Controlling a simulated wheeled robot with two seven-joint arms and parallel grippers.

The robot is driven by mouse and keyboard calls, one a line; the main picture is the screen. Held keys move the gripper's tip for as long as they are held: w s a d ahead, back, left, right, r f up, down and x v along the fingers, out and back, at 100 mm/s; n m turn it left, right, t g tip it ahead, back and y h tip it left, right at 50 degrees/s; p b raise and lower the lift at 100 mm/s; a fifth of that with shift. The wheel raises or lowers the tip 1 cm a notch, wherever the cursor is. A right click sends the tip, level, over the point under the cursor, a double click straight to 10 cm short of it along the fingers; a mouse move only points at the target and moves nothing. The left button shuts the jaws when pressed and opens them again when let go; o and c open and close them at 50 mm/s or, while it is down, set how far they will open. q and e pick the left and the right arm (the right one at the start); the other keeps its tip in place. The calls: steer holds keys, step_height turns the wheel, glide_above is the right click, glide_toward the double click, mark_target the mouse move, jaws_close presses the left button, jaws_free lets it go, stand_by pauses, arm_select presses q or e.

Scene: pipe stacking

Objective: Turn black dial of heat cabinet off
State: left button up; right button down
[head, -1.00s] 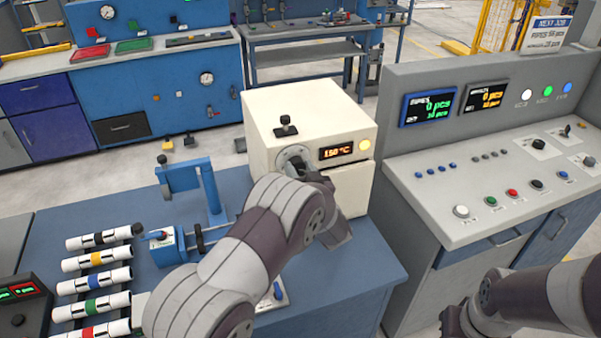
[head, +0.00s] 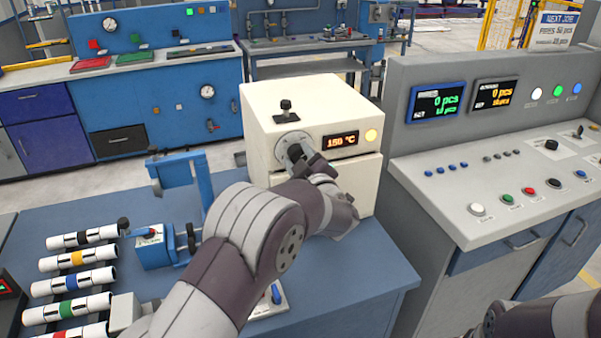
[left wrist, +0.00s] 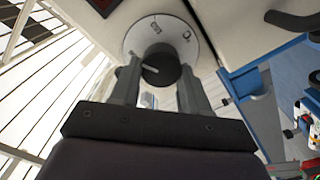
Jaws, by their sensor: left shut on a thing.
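The cream heat cabinet (head: 258,122) stands on the blue bench with its orange display (head: 340,141) reading about 150 °C and a yellow lamp (head: 371,136) lit. The black dial (left wrist: 162,62) sits on a round pale plate (left wrist: 190,38) with dark marks, on the cabinet front. A light pointer line shows on the dial. My left gripper (left wrist: 157,74) is shut on the dial, one finger on each side. In the head view, my left gripper (head: 307,163) covers much of the dial. My right gripper is outside the frames; only its arm shows at lower right.
A black knob (head: 286,106) stands on top of the cabinet. Banded white pipes (head: 75,279) and a blue fixture (head: 154,250) are left on the bench. A grey control console (head: 450,205) stands close on the right.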

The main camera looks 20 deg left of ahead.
arm_select(q)
steer(key=shift+w+d+f+m+b, duration=0.1)
steer(key=shift+m+b, duration=5.3)
steer(key=shift+m, duration=0.45)
steer(key=shift+w+d+f+m+b, duration=0.1)
steer(key=shift+f+m+b, duration=0.05)
steer(key=shift+m+b, duration=5.55)
steer(key=shift+d+f+m+b, duration=0.1)
steer(key=shift+m+b, duration=5.05)
steer(key=shift+m, duration=0.9)
steer(key=o, duration=1.1)
steer(key=shift+c, duration=0.2)
